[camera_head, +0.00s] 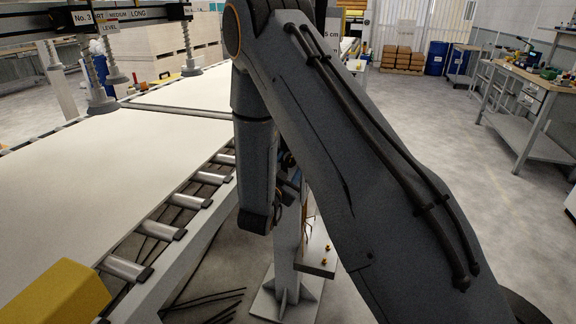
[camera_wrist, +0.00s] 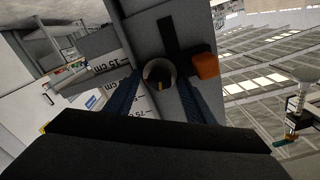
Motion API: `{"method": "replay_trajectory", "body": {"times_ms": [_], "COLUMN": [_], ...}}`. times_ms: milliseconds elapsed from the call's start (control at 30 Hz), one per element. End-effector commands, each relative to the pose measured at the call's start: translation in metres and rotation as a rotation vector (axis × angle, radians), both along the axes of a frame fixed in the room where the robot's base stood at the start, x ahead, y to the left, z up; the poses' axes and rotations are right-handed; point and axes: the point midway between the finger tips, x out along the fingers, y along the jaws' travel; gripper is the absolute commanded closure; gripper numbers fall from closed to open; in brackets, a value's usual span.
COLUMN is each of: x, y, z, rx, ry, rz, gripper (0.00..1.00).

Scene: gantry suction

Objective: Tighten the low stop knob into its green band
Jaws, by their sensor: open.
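A round knob (camera_wrist: 159,72) with a pale rim, dark face and small yellow mark shows in the wrist view, in front of a grey post. I take it to be the stop knob. My gripper (camera_wrist: 160,88) is open, with one blue finger on each side of the knob. I cannot tell whether the fingers touch it. No green band can be made out. In the head view my arm covers the knob, and only parts of the gripper end show beside the post.
An orange block (camera_wrist: 205,65) sits right of the knob on the grey post (camera_wrist: 150,18). A scale plate (camera_wrist: 112,72) with cm marks stands left.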

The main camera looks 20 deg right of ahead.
Motion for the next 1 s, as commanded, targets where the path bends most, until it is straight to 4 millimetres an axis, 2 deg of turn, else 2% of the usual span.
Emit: {"method": "replay_trajectory", "body": {"times_ms": [167,600,1000], "x": [-0.006,-0.057,-0.063], "y": [0.005,0.043,0.046], "z": [-0.001,-0.001,0.0], "rx": [0.0,-0.001,0.0], "ry": [0.002,0.001,0.0], "rz": [0.002,0.002,0.001], "gripper": [0.51,0.51,0.51]}}
